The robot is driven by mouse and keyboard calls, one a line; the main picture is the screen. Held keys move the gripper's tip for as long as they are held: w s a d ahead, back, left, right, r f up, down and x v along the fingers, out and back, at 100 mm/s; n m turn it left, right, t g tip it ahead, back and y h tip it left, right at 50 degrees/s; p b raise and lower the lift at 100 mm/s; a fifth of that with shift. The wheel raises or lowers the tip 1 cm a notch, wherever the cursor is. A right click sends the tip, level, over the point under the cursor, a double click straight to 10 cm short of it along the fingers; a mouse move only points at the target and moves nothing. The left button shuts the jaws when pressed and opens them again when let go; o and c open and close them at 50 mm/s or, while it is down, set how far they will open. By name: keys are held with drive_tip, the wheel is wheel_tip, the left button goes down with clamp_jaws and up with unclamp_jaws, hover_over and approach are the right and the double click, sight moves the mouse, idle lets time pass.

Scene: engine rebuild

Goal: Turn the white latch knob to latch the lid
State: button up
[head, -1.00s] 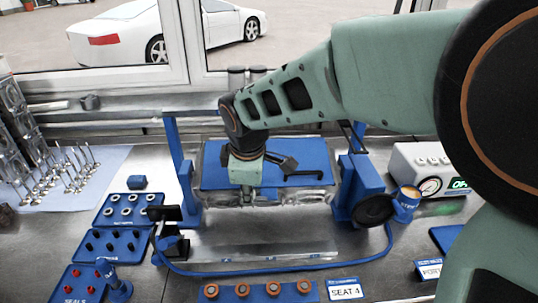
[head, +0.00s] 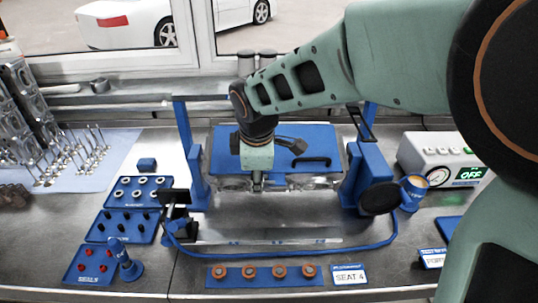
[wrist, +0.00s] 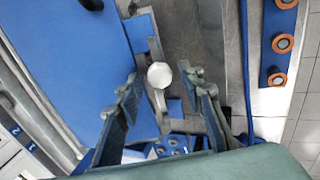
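The round white latch knob (wrist: 159,75) sits on a metal latch arm at the edge of the blue lid (wrist: 75,65) in the wrist view. My gripper (wrist: 161,80) is open, with one finger on each side of the knob in the picture; I cannot tell whether either finger touches it. In the head view my gripper (head: 257,184) points down at the front edge of the lid (head: 305,140), left of its middle. The knob is hidden there behind my gripper. The lid lies flat, with a black handle (head: 311,161) on its right part.
Blue posts (head: 190,150) stand beside the lid. A blue hose (head: 290,254) loops across the bench in front. Trays of small parts (head: 123,227) lie at left, a strip with orange rings (head: 265,283) in front, and a gauge box (head: 430,158) at right.

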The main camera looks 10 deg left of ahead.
drive_tip(key=a+v, duration=0.1)
drive_tip(key=v, duration=0.6)
drive_tip(key=shift+d+r, duration=0.3)
drive_tip(key=shift+d, duration=0.25)
